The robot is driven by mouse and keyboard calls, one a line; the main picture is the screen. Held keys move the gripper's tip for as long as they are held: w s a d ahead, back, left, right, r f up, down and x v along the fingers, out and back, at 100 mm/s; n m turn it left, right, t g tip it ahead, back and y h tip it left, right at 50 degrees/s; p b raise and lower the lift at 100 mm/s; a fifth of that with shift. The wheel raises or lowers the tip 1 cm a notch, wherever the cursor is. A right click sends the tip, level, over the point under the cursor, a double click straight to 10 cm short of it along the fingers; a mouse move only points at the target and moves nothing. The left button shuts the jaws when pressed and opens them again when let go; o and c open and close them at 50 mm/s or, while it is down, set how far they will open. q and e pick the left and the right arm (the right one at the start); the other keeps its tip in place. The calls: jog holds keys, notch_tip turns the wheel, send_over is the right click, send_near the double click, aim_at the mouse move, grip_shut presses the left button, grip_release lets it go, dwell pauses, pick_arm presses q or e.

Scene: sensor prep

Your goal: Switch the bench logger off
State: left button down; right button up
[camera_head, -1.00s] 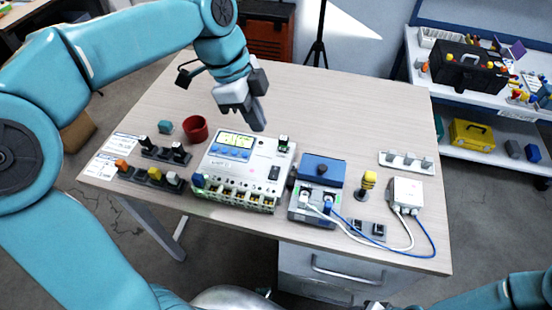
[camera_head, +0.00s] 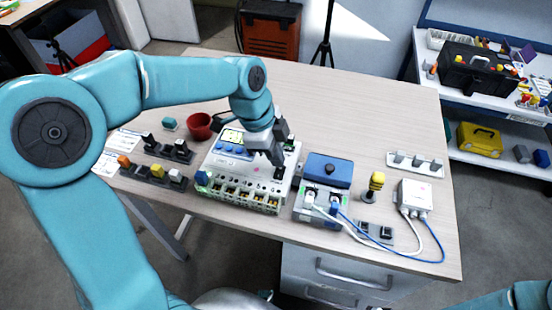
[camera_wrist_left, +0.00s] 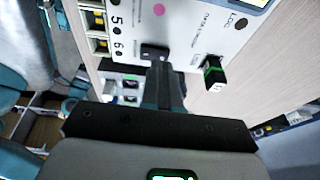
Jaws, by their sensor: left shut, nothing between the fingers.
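The bench logger (camera_head: 228,172) is a white box with a lit yellow-green screen, blue buttons and a row of terminals along its front. A black rocker switch (camera_head: 279,173) sits at the right of its top face. My left gripper (camera_head: 277,161) is shut and empty, pointing down just above the switch. In the left wrist view the closed fingertips (camera_wrist_left: 161,66) overlap the near edge of the black rocker (camera_wrist_left: 154,52). I cannot tell whether they touch it. Which way the rocker is tipped is not clear. My right gripper is out of view.
A black and green plug-in stick (camera_wrist_left: 213,74) stands up from the logger close beside my fingers. A blue-topped box (camera_head: 327,170) with cables stands right of the logger. A red cup (camera_head: 199,126) is behind left. The back of the table is clear.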

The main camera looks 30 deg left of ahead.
aim_at(280, 172)
pick_arm(q)
jog(key=shift+f, duration=0.75)
jog(key=shift+w, duration=0.1)
jog(key=shift+f+b, duration=0.35)
jog(key=shift+f, duration=0.1)
